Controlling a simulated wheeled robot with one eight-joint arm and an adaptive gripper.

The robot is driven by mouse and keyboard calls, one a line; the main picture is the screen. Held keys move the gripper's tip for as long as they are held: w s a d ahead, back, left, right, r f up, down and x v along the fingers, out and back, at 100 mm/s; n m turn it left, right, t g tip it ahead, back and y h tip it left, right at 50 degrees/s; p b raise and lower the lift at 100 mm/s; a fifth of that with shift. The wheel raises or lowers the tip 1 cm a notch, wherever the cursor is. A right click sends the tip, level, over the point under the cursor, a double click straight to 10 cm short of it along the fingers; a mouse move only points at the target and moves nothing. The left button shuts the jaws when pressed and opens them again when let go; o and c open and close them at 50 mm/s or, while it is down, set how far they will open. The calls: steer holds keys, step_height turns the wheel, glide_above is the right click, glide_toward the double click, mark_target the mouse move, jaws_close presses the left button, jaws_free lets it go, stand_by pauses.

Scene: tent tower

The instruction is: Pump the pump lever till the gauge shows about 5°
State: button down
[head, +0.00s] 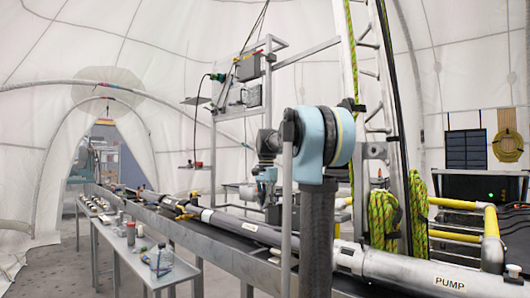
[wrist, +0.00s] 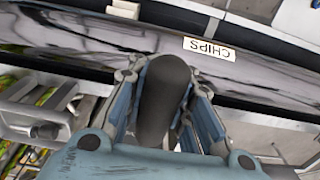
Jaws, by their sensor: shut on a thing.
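In the wrist view, my gripper (wrist: 166,72) is shut around a dark, round-ended grip (wrist: 164,100), with a blue-grey finger on each side. I take this grip to be the pump lever's handle; the rest of the lever is hidden. In the head view, my blue-grey arm blocks the middle, and the grip cannot be made out. A long grey pipe (head: 395,270) carries a label reading PUMP (head: 450,283) at the lower right. No gauge reading can be made out in either view.
In the head view, a narrow bench (head: 128,257) with jars stands left of the long rail. Green rope (head: 384,220) hangs on the tower, right of my arm.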

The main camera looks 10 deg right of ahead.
steer(key=shift+r, duration=1.2)
steer(key=shift+w+d+r, duration=0.2)
steer(key=shift+r, duration=0.45)
steer(key=shift+w+d+r, duration=0.15)
steer(key=shift+d+r, duration=0.1)
steer(key=shift+r, duration=0.35)
steer(key=shift+w+d+r, duration=0.2)
steer(key=shift+r, duration=0.45)
steer(key=shift+f, duration=0.1)
